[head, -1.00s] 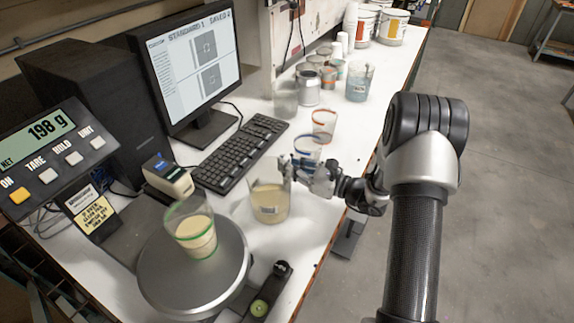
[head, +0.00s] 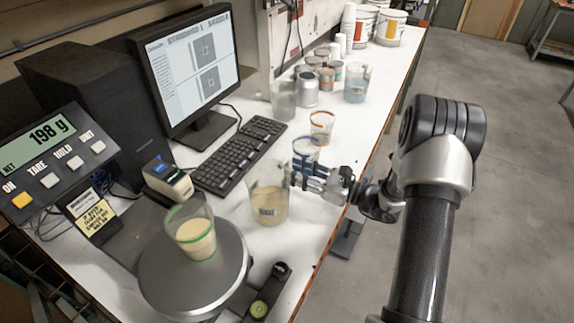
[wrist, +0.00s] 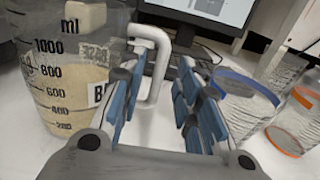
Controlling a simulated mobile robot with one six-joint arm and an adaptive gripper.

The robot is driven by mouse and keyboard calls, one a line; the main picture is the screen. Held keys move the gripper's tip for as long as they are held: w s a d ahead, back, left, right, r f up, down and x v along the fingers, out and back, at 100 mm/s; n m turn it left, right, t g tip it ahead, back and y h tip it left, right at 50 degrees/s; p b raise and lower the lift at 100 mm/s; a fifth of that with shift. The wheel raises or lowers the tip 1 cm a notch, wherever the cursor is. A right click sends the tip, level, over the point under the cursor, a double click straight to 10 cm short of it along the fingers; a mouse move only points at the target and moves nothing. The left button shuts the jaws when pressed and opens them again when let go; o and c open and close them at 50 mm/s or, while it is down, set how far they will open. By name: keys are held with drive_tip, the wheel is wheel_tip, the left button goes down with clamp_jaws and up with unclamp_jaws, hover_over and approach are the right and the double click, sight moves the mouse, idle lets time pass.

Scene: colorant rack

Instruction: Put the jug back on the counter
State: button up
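The clear measuring jug (head: 269,208), part full of cream liquid, stands upright on the white counter (head: 300,235), right of the scale. In the wrist view the jug (wrist: 70,75) fills the left side, with its pale handle (wrist: 152,68) just beyond my fingers. My gripper (head: 298,178) is to the right of the jug on the handle side. In the wrist view my gripper (wrist: 160,95) has its blue-padded fingers spread, with a clear gap between them and nothing held.
A green-rimmed cup of cream liquid (head: 195,238) stands on the round scale plate (head: 165,280), whose display reads 198 g. Blue-banded (head: 305,152) and orange-banded (head: 321,126) cups stand behind my gripper. A keyboard (head: 238,155) lies left of the jug.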

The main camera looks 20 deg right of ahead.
drive_tip(key=p+v, duration=0.1)
drive_tip(key=v, duration=0.7)
